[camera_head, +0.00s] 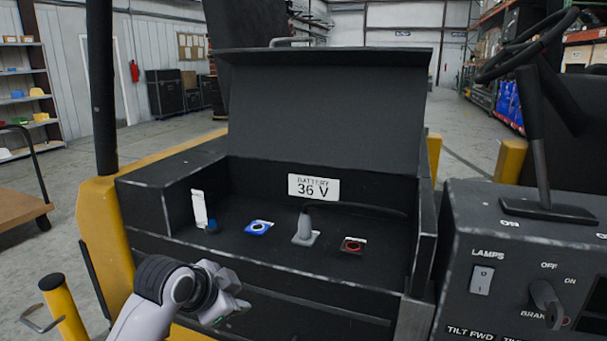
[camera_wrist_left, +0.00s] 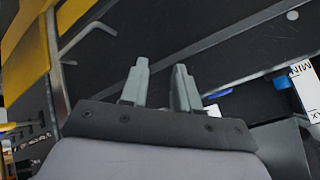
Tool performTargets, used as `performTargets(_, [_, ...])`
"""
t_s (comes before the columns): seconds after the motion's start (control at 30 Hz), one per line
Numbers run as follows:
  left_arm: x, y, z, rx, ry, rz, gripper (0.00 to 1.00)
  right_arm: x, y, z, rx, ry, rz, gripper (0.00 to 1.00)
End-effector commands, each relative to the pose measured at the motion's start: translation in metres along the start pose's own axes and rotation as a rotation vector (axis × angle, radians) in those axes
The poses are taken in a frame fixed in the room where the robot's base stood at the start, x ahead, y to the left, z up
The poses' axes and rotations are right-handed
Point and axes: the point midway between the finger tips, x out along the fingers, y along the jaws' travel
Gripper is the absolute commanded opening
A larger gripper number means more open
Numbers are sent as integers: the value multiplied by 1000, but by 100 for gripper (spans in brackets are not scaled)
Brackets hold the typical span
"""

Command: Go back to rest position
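My left gripper (camera_head: 230,298) is in front of the open battery box (camera_head: 170,180) of a yellow and black vehicle, low at the left and outside its front wall. In the left wrist view its two grey fingers (camera_wrist_left: 160,72) stand apart with nothing between them. My right gripper is in neither view. Inside the box are a white strip (camera_head: 199,208) beside a small blue part (camera_head: 212,226), a blue square (camera_head: 259,228), a grey upright connector (camera_head: 304,230) and a dark square with a red ring (camera_head: 352,245). The white strip with MIN and MAX marks also shows in the left wrist view (camera_wrist_left: 306,88).
The box's lid (camera_head: 325,110) stands raised at the back. A control panel (camera_head: 510,260) with a lamp switch (camera_head: 481,280) and a brake knob (camera_head: 545,300) is at the right. A yellow post (camera_head: 62,305) with a bent metal rod stands left of my left arm.

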Motion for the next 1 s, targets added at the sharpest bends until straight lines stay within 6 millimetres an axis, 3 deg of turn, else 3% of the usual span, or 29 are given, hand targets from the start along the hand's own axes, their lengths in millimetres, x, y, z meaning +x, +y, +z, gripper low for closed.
performTargets(0.1, [4,41,41,-115,-47,30,31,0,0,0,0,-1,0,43])
performTargets(0.37, [-12,120,120,-367,-165,59,31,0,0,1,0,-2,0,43])
performTargets(0.7, [-72,209,207,-675,-352,42,31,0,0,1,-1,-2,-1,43])
performTargets(1.0, [-132,256,251,-859,-493,-7,31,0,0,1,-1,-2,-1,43])
